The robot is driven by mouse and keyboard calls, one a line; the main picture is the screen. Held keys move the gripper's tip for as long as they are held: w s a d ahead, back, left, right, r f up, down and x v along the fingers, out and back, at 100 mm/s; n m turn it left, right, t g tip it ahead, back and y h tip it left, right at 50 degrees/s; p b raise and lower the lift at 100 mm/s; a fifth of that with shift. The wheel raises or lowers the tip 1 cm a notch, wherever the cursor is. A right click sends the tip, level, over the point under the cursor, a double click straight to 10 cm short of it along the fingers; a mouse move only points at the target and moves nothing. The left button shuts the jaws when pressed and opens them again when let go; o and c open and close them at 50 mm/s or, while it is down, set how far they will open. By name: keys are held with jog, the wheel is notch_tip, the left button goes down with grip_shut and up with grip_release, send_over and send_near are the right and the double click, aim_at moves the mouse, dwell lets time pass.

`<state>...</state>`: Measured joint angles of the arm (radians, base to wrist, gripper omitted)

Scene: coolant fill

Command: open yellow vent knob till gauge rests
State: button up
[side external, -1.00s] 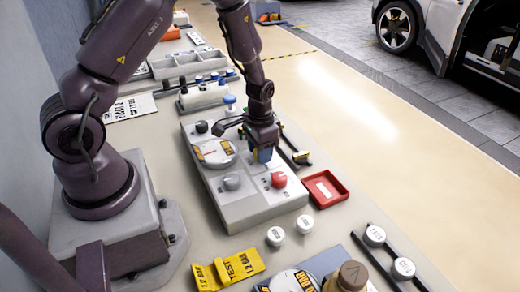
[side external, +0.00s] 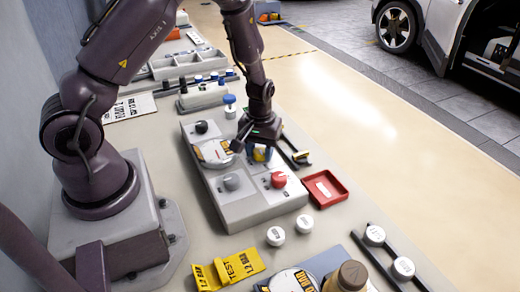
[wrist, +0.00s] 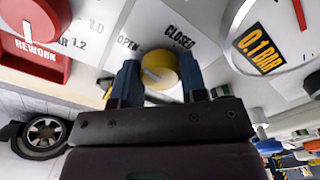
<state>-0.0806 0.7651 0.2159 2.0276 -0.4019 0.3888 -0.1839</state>
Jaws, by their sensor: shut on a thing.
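The yellow vent knob (wrist: 158,70) sits on the grey panel between the printed words OPEN and CLOSED. My gripper (wrist: 160,82) is shut on it, with one blue fingertip on each side; the knob also shows between the fingers in the side view (side external: 260,155). The round gauge (side external: 216,153) is on the same panel, left of my gripper. In the wrist view the gauge (wrist: 262,25) is cut off at the upper right, with a yellow 0.1 BAR label on its face. Its needle reading cannot be made out clearly.
A red knob (side external: 278,180) and a grey knob (side external: 232,182) stand on the panel's near part, and a black knob (side external: 201,127) at its far left. A red tray (side external: 344,190) lies to the right. White caps (side external: 275,236) stand in front.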

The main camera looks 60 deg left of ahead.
aim_at(260, 151)
jog(key=shift+n, duration=0.3)
jog(key=o, duration=0.9)
notch_tip(260, 151, up, 13)
dwell(0.5)
